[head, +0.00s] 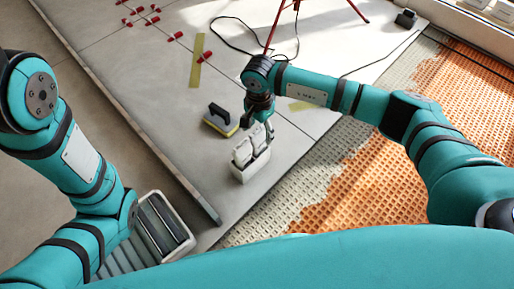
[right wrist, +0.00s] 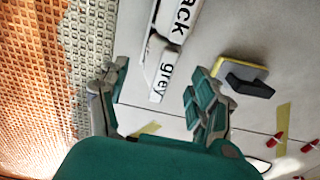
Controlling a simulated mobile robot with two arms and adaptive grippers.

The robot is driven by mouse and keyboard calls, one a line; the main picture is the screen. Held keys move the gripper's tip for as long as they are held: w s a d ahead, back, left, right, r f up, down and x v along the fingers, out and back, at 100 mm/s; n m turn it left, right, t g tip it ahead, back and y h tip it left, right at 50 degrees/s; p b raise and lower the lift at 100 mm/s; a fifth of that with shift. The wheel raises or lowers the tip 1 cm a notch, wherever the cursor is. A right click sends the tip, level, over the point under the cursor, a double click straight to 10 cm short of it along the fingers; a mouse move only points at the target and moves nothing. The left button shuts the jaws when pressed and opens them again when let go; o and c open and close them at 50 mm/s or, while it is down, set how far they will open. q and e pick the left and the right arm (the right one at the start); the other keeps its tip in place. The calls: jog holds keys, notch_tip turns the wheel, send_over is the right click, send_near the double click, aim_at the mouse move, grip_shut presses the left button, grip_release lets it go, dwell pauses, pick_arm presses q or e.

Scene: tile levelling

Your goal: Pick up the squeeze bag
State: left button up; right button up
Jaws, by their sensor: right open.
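Two white squeeze bags (head: 242,153) stand side by side in a small white tub (head: 250,174) on the grey tiles in the head view. In the right wrist view, one white piece carries dark letters ending in "ACK" (right wrist: 183,18) and another reads "grey" (right wrist: 170,70); I cannot tell surely which is bag and which is tub. My right gripper (head: 264,130) points down just above and behind the bags. Its fingers are open and apart in the right wrist view, with nothing clearly held between them. My left gripper does not show; only the left arm does.
A yellow-edged sponge float with a black handle (head: 220,118) lies left of the gripper. Red levelling clips (head: 152,20) and yellow tape strips (head: 196,62) are on the tiles. A red tripod (head: 275,28) stands behind. A bin (head: 178,212) is at lower left. Orange matting (head: 340,200) lies right.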

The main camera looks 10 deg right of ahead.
aim_at(257, 147)
jog(key=f+b, duration=0.4)
jog(key=f, duration=0.1)
jog(key=shift+s+a+f+b, duration=0.15)
jog(key=shift+s+a+b, duration=0.05)
jog(key=shift+a+b, duration=0.15)
jog(key=c, duration=0.9)
jog(key=shift+c, duration=0.7)
jog(key=shift+r, duration=0.25)
